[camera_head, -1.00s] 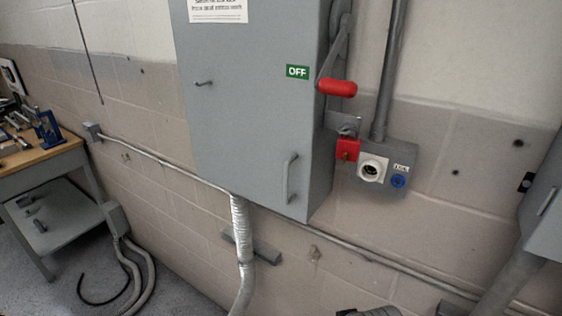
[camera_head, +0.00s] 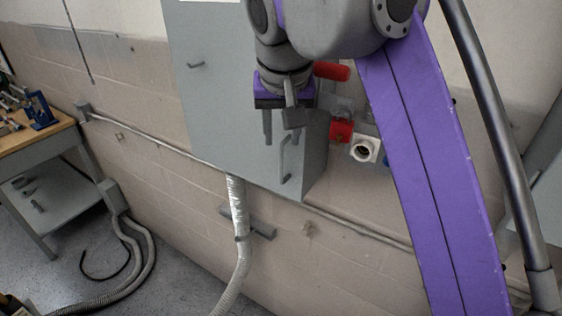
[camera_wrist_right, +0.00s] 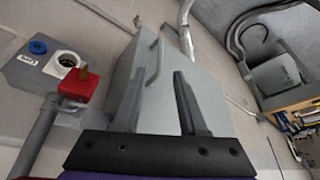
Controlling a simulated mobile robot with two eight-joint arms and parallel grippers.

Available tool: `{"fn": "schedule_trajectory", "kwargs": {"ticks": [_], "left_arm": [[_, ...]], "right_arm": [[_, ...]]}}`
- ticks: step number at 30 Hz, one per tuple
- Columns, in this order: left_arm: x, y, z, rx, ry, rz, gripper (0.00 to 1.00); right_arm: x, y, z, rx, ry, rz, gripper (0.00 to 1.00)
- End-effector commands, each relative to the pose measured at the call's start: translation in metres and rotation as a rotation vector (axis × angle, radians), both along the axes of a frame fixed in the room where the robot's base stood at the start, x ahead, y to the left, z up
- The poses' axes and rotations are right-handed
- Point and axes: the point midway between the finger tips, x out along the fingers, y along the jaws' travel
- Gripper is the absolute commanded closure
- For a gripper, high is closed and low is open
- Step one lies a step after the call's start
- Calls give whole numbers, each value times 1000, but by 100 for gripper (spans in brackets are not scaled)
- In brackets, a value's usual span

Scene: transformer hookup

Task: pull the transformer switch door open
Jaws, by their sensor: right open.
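The transformer switch door (camera_head: 215,120) is the grey front of a wall-mounted box and looks closed. Its grey bar handle (camera_head: 285,158) is upright near the lower right corner. My right gripper (camera_head: 280,136) is open and empty in front of the door, with its fingertips just above the handle in the head view. In the right wrist view the handle (camera_wrist_right: 154,62) shows by the tips of the two spread fingers (camera_wrist_right: 158,74); I cannot tell if they touch it. The red switch lever (camera_head: 331,71) is partly hidden by my right arm. My left gripper is not in view.
A red lock-like block (camera_head: 341,130) and a white socket (camera_head: 364,149) sit right of the box. A conduit (camera_head: 238,210) drops below it. A workbench (camera_head: 40,150) stands at the left. The floor between is mostly clear apart from hoses.

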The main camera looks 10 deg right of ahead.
Motion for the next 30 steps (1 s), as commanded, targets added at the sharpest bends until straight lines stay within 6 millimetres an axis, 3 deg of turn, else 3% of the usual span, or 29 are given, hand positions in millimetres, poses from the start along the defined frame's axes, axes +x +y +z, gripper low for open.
{"fn": "schedule_trajectory", "kwargs": {"ticks": [6,12,18,27,30], "left_arm": [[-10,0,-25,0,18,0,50],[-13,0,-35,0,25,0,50],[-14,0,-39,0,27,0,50],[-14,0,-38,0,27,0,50],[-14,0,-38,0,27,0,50]], "right_arm": [[15,-2,-45,0,4,0,58],[28,-4,-74,1,2,-1,58],[34,-4,-87,1,1,1,58],[35,-5,-88,1,0,1,58],[35,-5,-88,1,0,1,76]]}}
